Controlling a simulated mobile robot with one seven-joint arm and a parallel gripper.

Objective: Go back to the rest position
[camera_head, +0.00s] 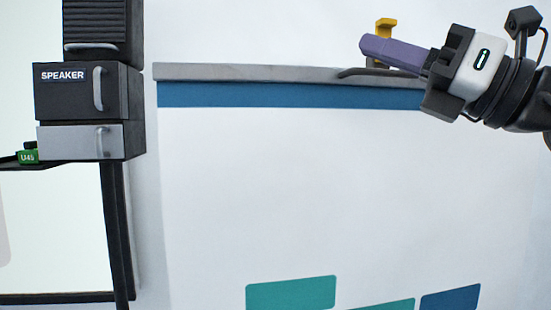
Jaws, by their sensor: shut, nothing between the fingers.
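My gripper (368,46) is at the upper right, with its purple fingers pointing left. The fingers are shut with nothing held. It shows above or in front of the grey-topped counter (230,72); I cannot tell the exact gap. The wrist and arm run off the right edge.
A yellow object (386,24) shows just behind my fingers, partly hidden. A dark cabinet labelled SPEAKER (75,103), with handled drawers, stands at the left. A small green piece (28,156) sits on a dark ledge beside it. The white counter front (300,190) looks clear.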

